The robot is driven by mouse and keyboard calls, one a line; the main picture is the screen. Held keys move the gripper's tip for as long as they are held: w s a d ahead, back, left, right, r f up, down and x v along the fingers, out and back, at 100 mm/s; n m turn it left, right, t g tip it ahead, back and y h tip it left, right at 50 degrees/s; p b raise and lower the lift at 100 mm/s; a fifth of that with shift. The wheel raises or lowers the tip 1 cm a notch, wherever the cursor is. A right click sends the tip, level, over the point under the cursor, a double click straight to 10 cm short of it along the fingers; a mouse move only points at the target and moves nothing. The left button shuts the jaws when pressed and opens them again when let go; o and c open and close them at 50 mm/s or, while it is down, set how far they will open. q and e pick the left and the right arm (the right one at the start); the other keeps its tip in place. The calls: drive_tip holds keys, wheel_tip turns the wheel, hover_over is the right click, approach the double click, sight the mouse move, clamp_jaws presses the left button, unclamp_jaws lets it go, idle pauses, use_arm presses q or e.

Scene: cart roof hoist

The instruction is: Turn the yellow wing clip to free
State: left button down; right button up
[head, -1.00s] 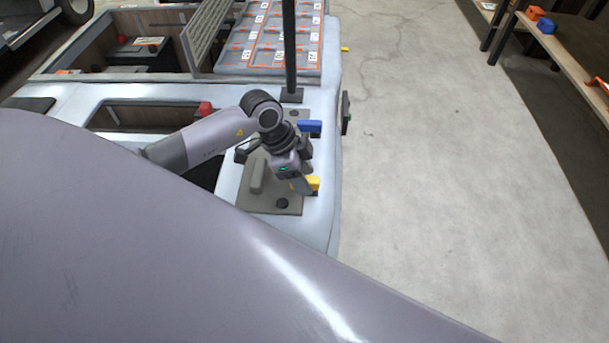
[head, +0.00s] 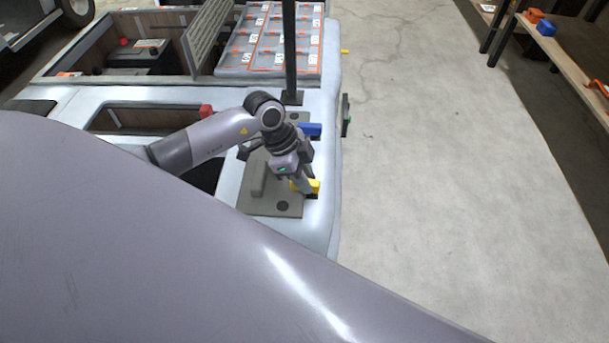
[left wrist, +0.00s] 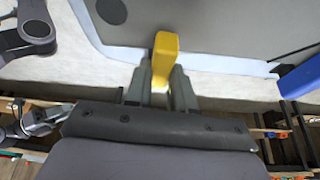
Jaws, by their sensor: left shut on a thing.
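The yellow wing clip (head: 314,186) sits at the right edge of the grey plate (head: 262,204) on the cart's roof. My left gripper (head: 306,188) points down onto it and is shut on it. In the left wrist view the clip (left wrist: 164,52) stands between the two fingers (left wrist: 160,88), its upper end sticking out past the fingertips. The fingers hide part of the clip in the head view.
A blue clip (head: 311,129) is just behind my left gripper, near a dark upright post (head: 290,50). A raised grey block (head: 258,180) stands on the plate to the left. Open floor (head: 440,180) lies right of the cart.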

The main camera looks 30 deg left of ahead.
use_arm(q)
drive_tip(key=shift+w+r+m+g, duration=0.15)
drive_tip(key=shift+m+g, duration=0.15)
drive_tip(key=shift+m, duration=0.5)
drive_tip(key=shift+w+m+g+p, duration=0.2)
drive_tip(key=shift+m+g+p, duration=0.2)
drive_tip(key=shift+m, duration=0.5)
drive_tip(key=m, duration=0.1)
drive_tip(key=m+g, duration=0.1)
drive_tip(key=m, duration=0.1)
drive_tip(key=shift+w+m, duration=0.3)
drive_tip(key=m, duration=0.1)
drive_tip(key=m+g+b, duration=0.1)
drive_tip(key=m, duration=0.1)
drive_tip(key=m+g+b, duration=0.1)
drive_tip(key=shift+w+d+f+m+y, duration=0.2)
drive_tip(key=shift+w+m+y, duration=0.1)
drive_tip(key=m, duration=0.1)
drive_tip(key=m+y+b, duration=0.1)
drive_tip(key=m+b, duration=0.1)
drive_tip(key=m, duration=0.1)
drive_tip(key=shift+w+d+g, duration=0.15)
drive_tip(key=shift+d+g, duration=0.1)
drive_tip(key=shift+g, duration=0.15)
drive_tip(key=shift+m+y, duration=0.3)
drive_tip(key=shift+r, duration=0.1)
drive_tip(key=c, duration=1)
unclamp_jaws()
drive_tip(key=shift+o, duration=0.2)
